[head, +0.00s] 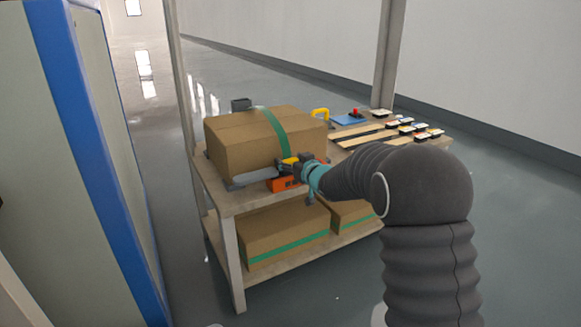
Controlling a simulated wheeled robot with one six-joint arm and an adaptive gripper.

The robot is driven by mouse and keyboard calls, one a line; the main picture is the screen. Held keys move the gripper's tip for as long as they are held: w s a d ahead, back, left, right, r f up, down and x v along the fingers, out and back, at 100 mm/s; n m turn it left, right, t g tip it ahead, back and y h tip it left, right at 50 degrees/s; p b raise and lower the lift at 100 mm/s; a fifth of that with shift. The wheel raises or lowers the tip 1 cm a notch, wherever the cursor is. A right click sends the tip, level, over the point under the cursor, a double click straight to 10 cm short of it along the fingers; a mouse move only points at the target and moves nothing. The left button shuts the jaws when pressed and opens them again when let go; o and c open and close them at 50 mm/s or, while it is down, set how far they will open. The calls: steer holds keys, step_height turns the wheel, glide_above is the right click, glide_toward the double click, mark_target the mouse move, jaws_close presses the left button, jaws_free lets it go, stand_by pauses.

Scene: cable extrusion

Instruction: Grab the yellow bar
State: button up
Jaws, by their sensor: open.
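A small yellow piece (290,160) shows right at my gripper, in front of the cardboard box; it may be the yellow bar, but it is partly covered. My gripper (291,164) is open, at the end of my dark arm with a teal wrist. I cannot tell whether the yellow piece lies between the fingers or touches them. An orange object (281,185) sits just below the gripper at the table's front edge. A second yellow item, a bent handle-like shape (320,113), stands behind the box's right end, apart from my gripper.
A large cardboard box (237,148) with a green band fills the table's left part. A blue tray (348,120) and several small items lie at the right. More boxes (285,233) rest on the lower shelf (262,262). A blue-edged cabinet (85,130) stands at the left.

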steer(key=shift+w+a, duration=0.15)
steer(key=c, duration=0.9)
steer(key=shift+r, duration=0.15)
steer(key=shift+c, duration=0.2)
